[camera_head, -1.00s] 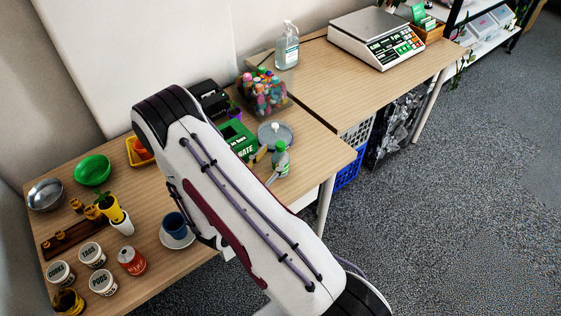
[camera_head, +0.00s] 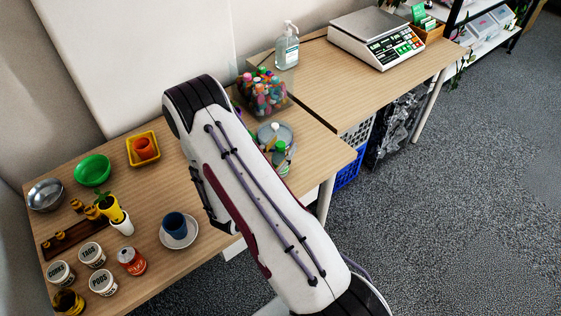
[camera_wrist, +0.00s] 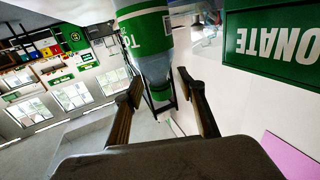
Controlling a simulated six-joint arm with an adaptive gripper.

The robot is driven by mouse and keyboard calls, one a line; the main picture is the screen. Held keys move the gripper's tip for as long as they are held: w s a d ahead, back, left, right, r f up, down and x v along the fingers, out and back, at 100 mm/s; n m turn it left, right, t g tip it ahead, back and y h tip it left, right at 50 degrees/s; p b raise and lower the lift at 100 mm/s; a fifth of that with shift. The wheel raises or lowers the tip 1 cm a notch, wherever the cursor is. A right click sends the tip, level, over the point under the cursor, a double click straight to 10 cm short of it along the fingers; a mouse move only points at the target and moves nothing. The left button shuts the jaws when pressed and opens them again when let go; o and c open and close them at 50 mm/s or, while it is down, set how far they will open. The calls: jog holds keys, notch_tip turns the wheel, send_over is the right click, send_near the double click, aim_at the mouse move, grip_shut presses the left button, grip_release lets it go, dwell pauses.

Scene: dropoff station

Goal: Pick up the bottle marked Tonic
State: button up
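The bottle marked Tonic (camera_wrist: 145,35) has a green label with the letters "TO" showing, a clear greyish shoulder and a green cap, and appears upside down in the wrist view. In the head view a green-capped bottle (camera_head: 280,154) stands near the table's right end, partly behind my arm. My gripper (camera_wrist: 160,77) is open, its two dark fingers apart on either side of the bottle's narrowing cap end. I cannot tell whether either finger touches it. The gripper is hidden behind my arm in the head view.
A green sign reading "ONATE" (camera_wrist: 270,40) is close by in the wrist view. In the head view a round grey tray (camera_head: 270,129) and a clear bin of colourful bottles (camera_head: 264,95) are near the bottle. A blue cup (camera_head: 175,224) stands left of my arm.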

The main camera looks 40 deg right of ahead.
dwell(0.3)
jog(key=c, duration=0.9)
jog(key=shift+c, duration=0.2)
jog(key=shift+r, duration=0.1)
jog(key=shift+r, duration=4.9)
